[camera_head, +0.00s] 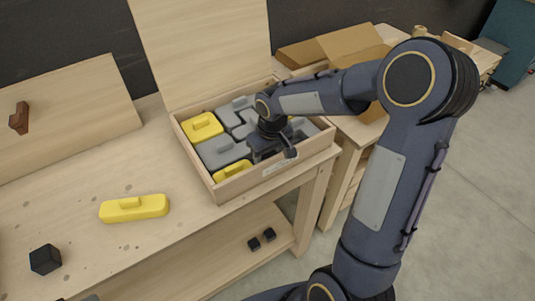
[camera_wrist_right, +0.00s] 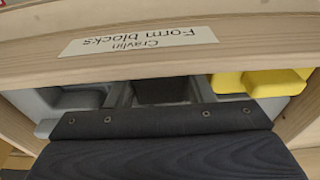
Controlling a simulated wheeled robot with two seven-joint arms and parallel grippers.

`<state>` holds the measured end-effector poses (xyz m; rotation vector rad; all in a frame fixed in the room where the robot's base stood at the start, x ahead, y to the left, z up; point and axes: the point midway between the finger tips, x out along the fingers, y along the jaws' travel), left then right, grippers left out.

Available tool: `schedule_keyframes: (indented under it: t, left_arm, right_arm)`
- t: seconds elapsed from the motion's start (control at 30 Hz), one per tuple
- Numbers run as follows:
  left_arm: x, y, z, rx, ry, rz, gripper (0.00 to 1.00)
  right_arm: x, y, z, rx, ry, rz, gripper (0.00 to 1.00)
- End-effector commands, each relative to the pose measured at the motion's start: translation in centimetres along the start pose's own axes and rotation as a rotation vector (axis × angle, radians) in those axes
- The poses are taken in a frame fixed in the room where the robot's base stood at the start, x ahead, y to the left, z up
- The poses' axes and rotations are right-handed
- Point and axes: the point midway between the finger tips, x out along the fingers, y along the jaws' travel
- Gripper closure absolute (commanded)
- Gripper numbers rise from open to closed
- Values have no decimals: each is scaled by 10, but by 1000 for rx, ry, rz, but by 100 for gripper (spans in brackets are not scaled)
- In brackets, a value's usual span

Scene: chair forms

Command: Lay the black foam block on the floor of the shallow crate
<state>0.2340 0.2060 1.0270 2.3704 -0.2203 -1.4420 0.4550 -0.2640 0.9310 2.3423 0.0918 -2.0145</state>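A black block (camera_head: 45,259) lies on the table at the lower left in the head view. The shallow wooden crate (camera_head: 262,182) stands at the table's right end, holding several grey and yellow form blocks. My right gripper (camera_head: 268,150) points down inside the crate near its front wall, partly hidden by its own wrist. In the right wrist view, the crate wall (camera_wrist_right: 60,75) crosses above the gripper, and a dark patch fills the space between the fingers (camera_wrist_right: 160,92). I cannot tell whether that patch is a held block or a shadowed gap. My left gripper is out of view.
A yellow block (camera_head: 134,208) lies on the table left of the crate. A tall board (camera_head: 205,50) stands behind the crate. Cardboard boxes (camera_head: 335,48) are at the back right. The table's middle is mostly clear.

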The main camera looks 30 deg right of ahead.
Motion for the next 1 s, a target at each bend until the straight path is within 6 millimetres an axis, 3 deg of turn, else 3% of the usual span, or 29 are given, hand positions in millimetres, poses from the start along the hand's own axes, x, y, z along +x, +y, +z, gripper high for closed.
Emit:
schedule_keyframes:
  t: [0.13, 0.47, 1.0]
  left_arm:
    - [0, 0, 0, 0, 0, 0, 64]
    - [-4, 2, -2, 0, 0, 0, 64]
    - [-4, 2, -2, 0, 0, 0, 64]
  right_arm:
    - [0, 0, 0, 0, 0, 0, 34]
    - [-7, 0, -1, 0, 1, 0, 34]
    - [-108, 0, -1, 0, 4, 1, 34]
